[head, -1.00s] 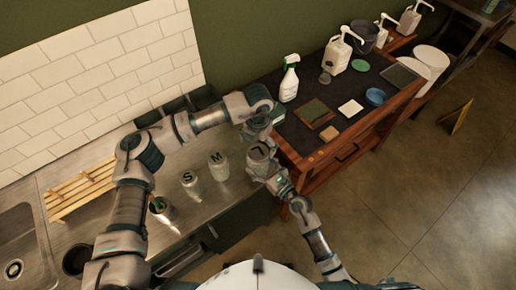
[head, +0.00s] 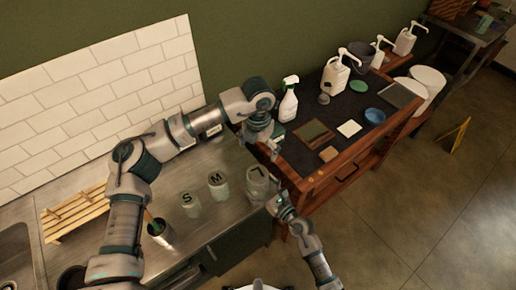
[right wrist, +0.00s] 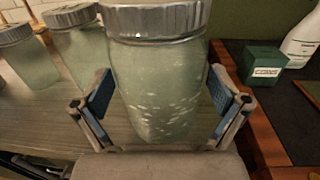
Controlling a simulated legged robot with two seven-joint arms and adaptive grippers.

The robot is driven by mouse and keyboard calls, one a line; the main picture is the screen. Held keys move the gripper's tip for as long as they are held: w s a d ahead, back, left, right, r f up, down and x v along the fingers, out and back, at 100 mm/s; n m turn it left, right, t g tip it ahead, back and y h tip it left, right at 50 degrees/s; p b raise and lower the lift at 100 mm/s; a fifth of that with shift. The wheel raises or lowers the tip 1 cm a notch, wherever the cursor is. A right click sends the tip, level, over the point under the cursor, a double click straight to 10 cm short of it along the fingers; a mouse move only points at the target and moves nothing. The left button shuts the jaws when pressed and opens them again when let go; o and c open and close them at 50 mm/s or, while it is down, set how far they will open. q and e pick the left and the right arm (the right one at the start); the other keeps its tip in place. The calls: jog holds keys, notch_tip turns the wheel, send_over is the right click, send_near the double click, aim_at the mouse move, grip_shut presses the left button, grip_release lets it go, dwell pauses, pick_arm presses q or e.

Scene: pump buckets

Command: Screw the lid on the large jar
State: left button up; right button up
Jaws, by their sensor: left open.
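The large jar (head: 257,181), clear glass marked L, stands upright at the counter's right end. In the right wrist view its grey ribbed lid (right wrist: 158,17) sits on top; how tightly it is screwed I cannot tell. My right gripper (head: 276,203) is at the jar's front right. The right wrist view shows its blue-padded fingers (right wrist: 160,85) on both sides of the glass body, seemingly touching it. My left gripper (head: 273,152) is open and empty, above and behind the jar, apart from the lid.
Jars marked M (head: 218,185) and S (head: 190,204) stand left of the large jar. A brush cup (head: 160,234) and wooden rack (head: 77,213) are farther left. The dark-topped wooden bench (head: 300,170) at right holds a spray bottle (head: 288,103) and a small green box (right wrist: 264,65).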

jog(key=v, duration=1.2)
dwell(0.3)
jog(key=shift+d, duration=0.1)
